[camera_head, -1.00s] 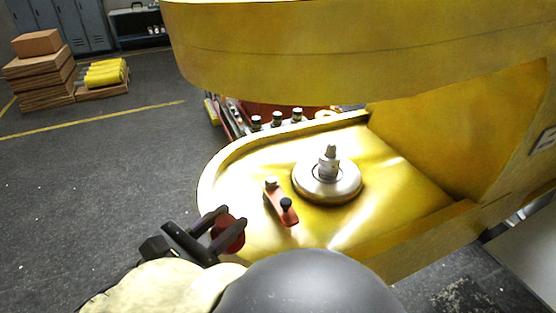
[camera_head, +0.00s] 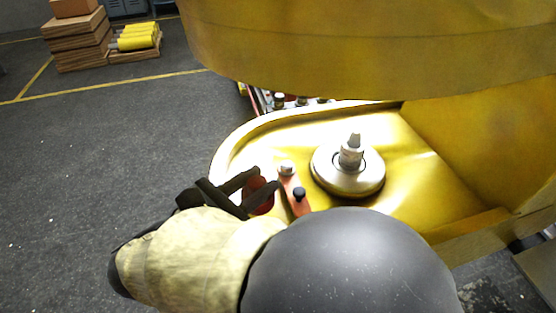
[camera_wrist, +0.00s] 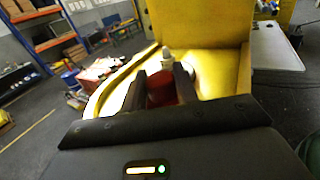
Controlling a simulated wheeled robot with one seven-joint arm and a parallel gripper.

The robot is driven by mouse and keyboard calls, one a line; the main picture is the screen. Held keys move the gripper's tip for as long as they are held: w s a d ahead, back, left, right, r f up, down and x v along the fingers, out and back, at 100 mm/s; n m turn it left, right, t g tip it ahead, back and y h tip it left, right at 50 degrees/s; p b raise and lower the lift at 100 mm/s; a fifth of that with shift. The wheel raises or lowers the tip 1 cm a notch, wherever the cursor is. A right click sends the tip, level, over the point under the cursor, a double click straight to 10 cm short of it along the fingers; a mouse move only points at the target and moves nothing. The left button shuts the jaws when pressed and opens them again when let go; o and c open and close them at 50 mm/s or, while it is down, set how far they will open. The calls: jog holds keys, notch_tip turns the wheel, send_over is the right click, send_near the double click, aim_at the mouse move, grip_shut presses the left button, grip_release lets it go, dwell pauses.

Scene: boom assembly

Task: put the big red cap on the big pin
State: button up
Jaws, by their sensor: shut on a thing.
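The big red cap (camera_head: 259,196) is held between the dark fingers of my gripper (camera_head: 250,186), left of the pin in the head view. The cap also shows between the fingers in the wrist view (camera_wrist: 161,90). The big pin (camera_head: 351,151) stands upright, grey with a narrower tip, in the middle of a round metal flange (camera_head: 348,182) on the yellow boom part. The cap is apart from the pin, with a small red bracket between them in the head view. In the wrist view a pale pin tip (camera_wrist: 167,56) shows beyond the cap; its lower part is hidden.
The small red bracket (camera_head: 292,190) with a black knob lies on the yellow surface (camera_head: 400,140). A thick yellow boom plate (camera_head: 380,50) overhangs the flange from above. Open floor lies left.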

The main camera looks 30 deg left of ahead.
jog(key=shift+w+d+b, duration=1.2)
jog(key=shift+w+d, duration=0.4)
jog(key=shift+w, duration=7.1)
send_over(357, 132)
jog(key=shift+w+f+p, duration=0.15)
jog(key=shift+f+p, duration=0.3)
jog(key=shift+f+b, duration=1.6)
jog(key=shift+b, duration=0.05)
jog(key=o, duration=1.1)
jog(key=s+a+b, duration=0.1)
jog(key=s, duration=0.4)
jog(key=s+a+b, duration=0.1)
jog(key=s+b, duration=0.1)
jog(key=s, duration=0.4)
jog(key=s+a+b, duration=0.1)
jog(key=s+b, duration=0.1)
jog(key=s, duration=0.4)
jog(key=shift+s+a, duration=0.15)
